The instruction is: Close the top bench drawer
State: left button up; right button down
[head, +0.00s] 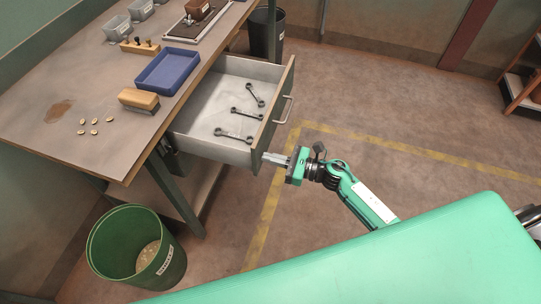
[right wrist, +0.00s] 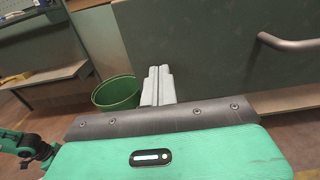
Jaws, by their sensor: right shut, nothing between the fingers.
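The top bench drawer (head: 188,148) is pulled well out from under the bench, and several dark wrenches lie in it. Its dark green front panel (head: 273,115) carries a metal bar handle (head: 284,109). My right gripper (head: 266,158) is shut and empty. Its fingertips are at the outer face of the front panel, near the panel's near end; I cannot tell whether they touch. In the right wrist view the shut fingers (right wrist: 158,86) are in front of the panel (right wrist: 215,50), with the handle (right wrist: 290,42) off to the right. My left gripper is not in view.
The bench top (head: 60,140) holds a blue tray (head: 168,72), a brush (head: 139,99) and several brass nuts. A green bin (head: 110,245) stands on the floor near the bench leg. A dark bin (head: 265,38) stands beyond the drawer. The floor right of the drawer is clear.

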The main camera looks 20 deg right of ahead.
aim_at(182, 135)
jog(key=shift+w+a, duration=0.1)
jog(key=shift+a, duration=0.1)
jog(key=shift+a, duration=0.1)
